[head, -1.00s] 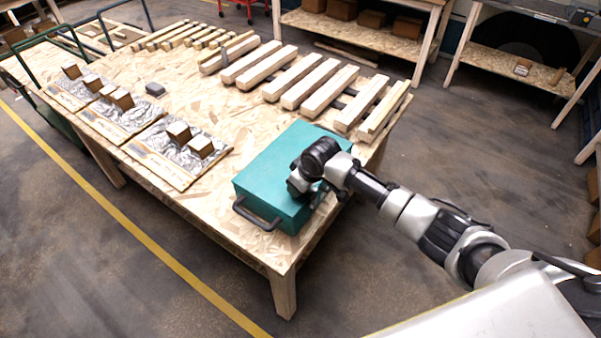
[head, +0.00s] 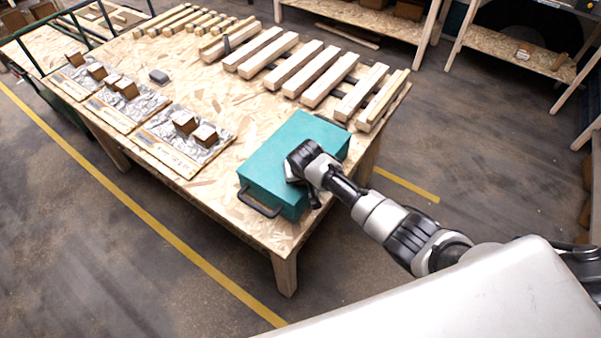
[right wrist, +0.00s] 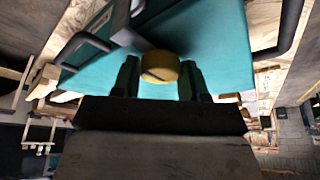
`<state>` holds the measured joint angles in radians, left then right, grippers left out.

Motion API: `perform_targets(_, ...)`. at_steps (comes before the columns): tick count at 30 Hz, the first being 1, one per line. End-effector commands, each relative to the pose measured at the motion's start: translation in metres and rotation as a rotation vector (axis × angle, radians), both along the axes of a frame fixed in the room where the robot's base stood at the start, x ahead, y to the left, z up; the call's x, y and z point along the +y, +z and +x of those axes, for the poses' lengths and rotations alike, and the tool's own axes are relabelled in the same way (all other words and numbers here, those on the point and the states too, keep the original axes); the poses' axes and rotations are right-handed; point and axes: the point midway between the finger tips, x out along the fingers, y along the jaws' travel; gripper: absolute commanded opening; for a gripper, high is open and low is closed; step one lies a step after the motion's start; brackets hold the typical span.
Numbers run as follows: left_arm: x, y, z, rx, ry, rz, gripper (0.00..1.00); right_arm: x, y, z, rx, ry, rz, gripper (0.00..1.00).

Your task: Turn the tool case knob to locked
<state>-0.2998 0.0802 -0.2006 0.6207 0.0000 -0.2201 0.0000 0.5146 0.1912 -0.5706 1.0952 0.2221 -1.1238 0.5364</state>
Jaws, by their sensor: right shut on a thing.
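The teal tool case (head: 285,150) lies near the front corner of the wooden table, with a dark handle (head: 258,206) on its left end. My right gripper (head: 303,182) is at the case's near side; my wrist hides its fingers in the head view. In the right wrist view the case (right wrist: 220,40) fills the upper middle. There a round yellow knob (right wrist: 160,66) with a dark slot sits between the two dark fingers of my right gripper (right wrist: 159,78), which is shut on it. The lock marking cannot be read. My left gripper is not in view.
The wooden table (head: 225,195) carries a row of wooden bars (head: 290,68) behind the case and boards with small brown blocks (head: 185,122) at the left. A small grey object (head: 158,76) lies between. Bare tabletop shows left of the case.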

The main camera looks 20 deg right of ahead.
Motion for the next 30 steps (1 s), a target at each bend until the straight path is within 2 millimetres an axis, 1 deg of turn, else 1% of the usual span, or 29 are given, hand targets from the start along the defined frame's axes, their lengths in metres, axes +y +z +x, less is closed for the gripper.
perform_targets(13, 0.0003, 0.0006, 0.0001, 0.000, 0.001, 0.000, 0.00, -0.0001, 0.0007, 0.0007, -0.002, -0.009, 0.000, 0.20)
perform_targets(14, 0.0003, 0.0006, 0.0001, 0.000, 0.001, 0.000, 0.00, -0.0001, 0.0007, 0.0007, -0.002, -0.009, 0.000, 0.47)
perform_targets(18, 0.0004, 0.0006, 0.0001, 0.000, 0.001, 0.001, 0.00, 0.0000, 0.0005, 0.0005, -0.001, -0.008, 0.000, 0.68)
perform_targets(26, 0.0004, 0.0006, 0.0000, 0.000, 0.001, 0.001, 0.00, -0.0001, 0.0004, 0.0002, 0.000, -0.008, 0.000, 0.68)
perform_targets(30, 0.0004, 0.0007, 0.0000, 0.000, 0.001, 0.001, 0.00, 0.0004, 0.0061, -0.0020, -0.001, -0.007, 0.001, 0.68)
